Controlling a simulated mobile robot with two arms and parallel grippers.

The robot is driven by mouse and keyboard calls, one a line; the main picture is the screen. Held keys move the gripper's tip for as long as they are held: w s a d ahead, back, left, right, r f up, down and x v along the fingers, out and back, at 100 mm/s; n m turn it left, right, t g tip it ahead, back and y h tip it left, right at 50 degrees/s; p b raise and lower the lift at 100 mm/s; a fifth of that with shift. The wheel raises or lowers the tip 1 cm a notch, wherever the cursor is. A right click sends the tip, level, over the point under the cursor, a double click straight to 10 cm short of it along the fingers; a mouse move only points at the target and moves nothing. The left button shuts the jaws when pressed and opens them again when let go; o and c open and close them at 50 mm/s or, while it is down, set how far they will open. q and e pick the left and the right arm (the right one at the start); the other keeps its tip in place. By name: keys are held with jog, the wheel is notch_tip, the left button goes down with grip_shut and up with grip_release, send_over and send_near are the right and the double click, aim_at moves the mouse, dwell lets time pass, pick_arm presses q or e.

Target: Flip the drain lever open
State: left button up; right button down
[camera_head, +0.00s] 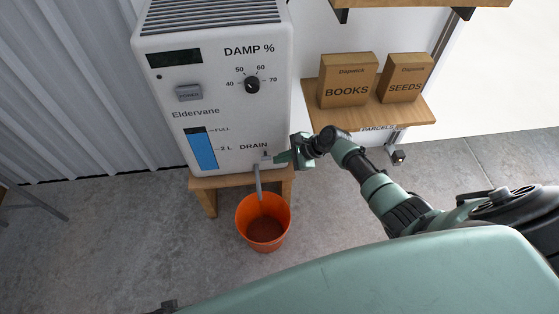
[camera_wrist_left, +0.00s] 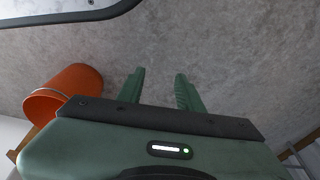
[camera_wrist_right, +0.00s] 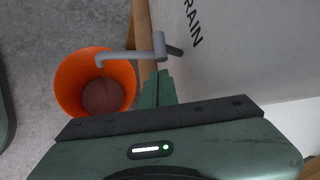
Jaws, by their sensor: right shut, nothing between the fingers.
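The dehumidifier (camera_head: 215,90) is a white unit marked Eldervane with a DRAIN label low on its front. The small dark drain lever (camera_wrist_right: 174,51) sits on the grey drain spout (camera_wrist_right: 130,54), whose pipe also shows in the head view (camera_head: 258,180). My right gripper (camera_head: 277,158) is shut and empty, its tips just to the right of the drain. In the right wrist view its fingertips (camera_wrist_right: 160,74) are just below the spout's body and lever; I cannot tell whether they touch. My left gripper (camera_wrist_left: 159,72) is open and empty above the concrete floor.
An orange bucket (camera_head: 244,213) stands on the floor under the spout. The unit rests on a wooden stool (camera_head: 207,195). At right, a wooden shelf (camera_head: 408,113) holds a BOOKS box (camera_head: 347,82) and a SEEDS box (camera_head: 407,79). The floor around the bucket is clear.

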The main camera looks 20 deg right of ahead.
pick_arm(q)
jog(key=s+f+p, duration=0.1)
jog(key=s+f, duration=0.2)
jog(key=f, duration=0.2)
jog(key=shift+s+a+f+g+p, duration=0.2)
jog(key=shift+s+f+g+p, duration=0.1)
jog(key=shift+s+f+p, duration=0.1)
pick_arm(e)
jog(key=shift+r, duration=0.8)
pick_arm(q)
jog(key=shift+w, duration=0.1)
